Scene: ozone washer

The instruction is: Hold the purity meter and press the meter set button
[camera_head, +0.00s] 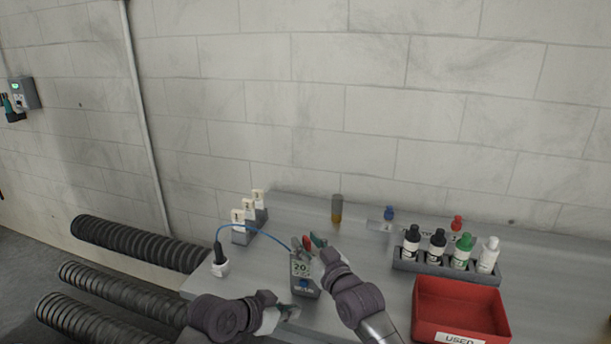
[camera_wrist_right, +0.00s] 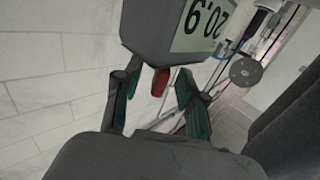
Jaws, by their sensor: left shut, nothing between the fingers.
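The purity meter (camera_head: 294,272) is a grey box standing on the table, with a pale display starting "20." and a blue button (camera_head: 303,285) low on its front. In the right wrist view the meter (camera_wrist_right: 155,30) fills the top, its display reading 20.9. My right gripper (camera_head: 314,243) is at the meter's top. Its fingers are spread on either side of a red part (camera_wrist_right: 160,82), with gaps visible; I see no clear contact. My left gripper (camera_head: 286,310) is shut and empty, low in front of the meter, just below the blue button and apart from it.
A blue cable (camera_head: 252,231) runs from the meter to a black-topped white probe (camera_head: 220,264). Numbered blocks (camera_head: 240,232) stand behind. At the right are a rack of bottles (camera_head: 438,272) and a red tray (camera_head: 425,318). An amber vial (camera_head: 336,209) stands near the wall.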

